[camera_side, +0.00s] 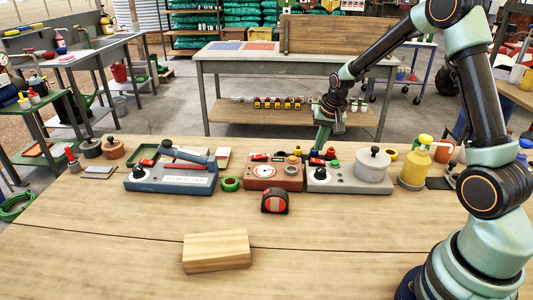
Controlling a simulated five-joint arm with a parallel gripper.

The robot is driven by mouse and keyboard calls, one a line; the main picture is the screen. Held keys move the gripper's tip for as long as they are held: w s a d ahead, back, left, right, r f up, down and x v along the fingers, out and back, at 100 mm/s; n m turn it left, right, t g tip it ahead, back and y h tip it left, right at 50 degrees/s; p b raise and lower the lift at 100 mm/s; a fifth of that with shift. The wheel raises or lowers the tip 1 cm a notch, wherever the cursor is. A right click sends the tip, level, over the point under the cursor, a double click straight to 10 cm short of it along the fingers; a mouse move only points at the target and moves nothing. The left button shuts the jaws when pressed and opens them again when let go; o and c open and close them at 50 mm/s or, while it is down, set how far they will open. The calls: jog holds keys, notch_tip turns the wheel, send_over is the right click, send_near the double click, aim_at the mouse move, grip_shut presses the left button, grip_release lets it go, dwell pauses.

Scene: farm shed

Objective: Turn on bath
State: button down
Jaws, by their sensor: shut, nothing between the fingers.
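The bath looks to be the grey unit (350,185) at the right of the device row, with a lidded round pot (372,164) on its right side. Its left side carries a dark round knob (320,174) with a white pointer mark and a small red part (317,161) behind it. My gripper (320,148) points down at the back left of this unit, just above small coloured parts. It is shut and empty. Whether its tips touch anything is too small to tell.
A brown-red box with a dial (273,176) and a blue sealer (171,178) stand to the left. A red-black tape measure (274,201) and a wooden block (217,250) lie in front. A yellow bottle (414,167) stands right of the pot. The front of the bench is mostly clear.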

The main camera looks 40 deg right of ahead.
aim_at(313, 160)
jog(key=shift+w+a+f, duration=0.1)
jog(key=shift+a+f, duration=0.05)
jog(key=shift+f, duration=0.7)
jog(key=shift+w+a+f, duration=0.1)
jog(key=shift+a+f, duration=0.05)
jog(key=shift+f, duration=0.7)
jog(key=shift+w+a+f, duration=0.15)
jog(key=shift+f, duration=0.25)
jog(key=shift+s+d+r, duration=0.15)
jog(key=shift+s+d, duration=0.45)
jog(key=shift+s, duration=0.05)
